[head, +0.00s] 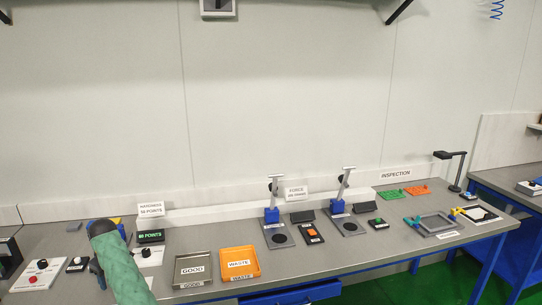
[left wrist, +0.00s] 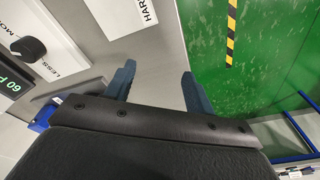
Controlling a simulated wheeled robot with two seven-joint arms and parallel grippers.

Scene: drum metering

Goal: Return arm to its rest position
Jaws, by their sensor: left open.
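My left arm comes into the head view at the lower left in a green sleeve (head: 120,268), over the front of the grey bench. Part of the dark gripper shows just left of the sleeve; its fingertips cannot be made out there. In the left wrist view the two blue fingers of my left gripper (left wrist: 158,84) stand wide apart with nothing between them. They are over the bench edge, with the green floor beyond. My right gripper is in neither view.
Near my left arm are a white panel with a black knob (head: 146,252), a green "60 POINTS" display (head: 150,236), a grey GOOD tray (head: 176,280) and an orange WASTE tray (head: 240,277). Two force stands (head: 271,215) (head: 338,206) are further right.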

